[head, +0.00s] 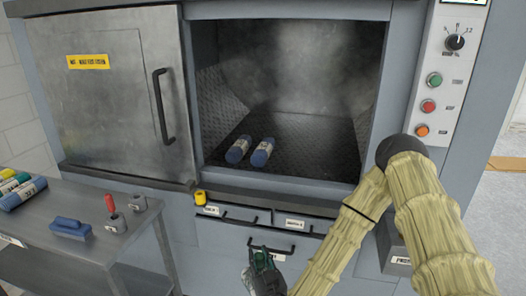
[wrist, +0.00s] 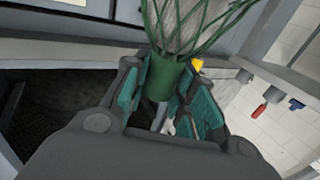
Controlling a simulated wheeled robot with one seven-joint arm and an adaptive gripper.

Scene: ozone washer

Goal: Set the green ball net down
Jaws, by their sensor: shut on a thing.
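The green ball net (wrist: 168,76) shows in the wrist view as a green collar with dark green strands fanning out around a pale grey bulk at the top. My gripper (wrist: 172,98) is shut on its collar, with one teal-padded finger on each side. The far part of the net runs out of the wrist view. In the head view my gripper (head: 263,262) is low, at the bottom edge, in front of the washer's drawers. The net itself is hard to make out there; only a small patch of green shows.
The washer chamber (head: 290,135) is open, with two blue-grey rolls (head: 250,150) on its floor. Its metal door (head: 120,95) stands to the left. A grey bench (head: 85,255) at left holds a blue brush (head: 70,228), a red-handled tool (head: 110,205) and several rolls. A yellow object (head: 200,197) sits on the sill.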

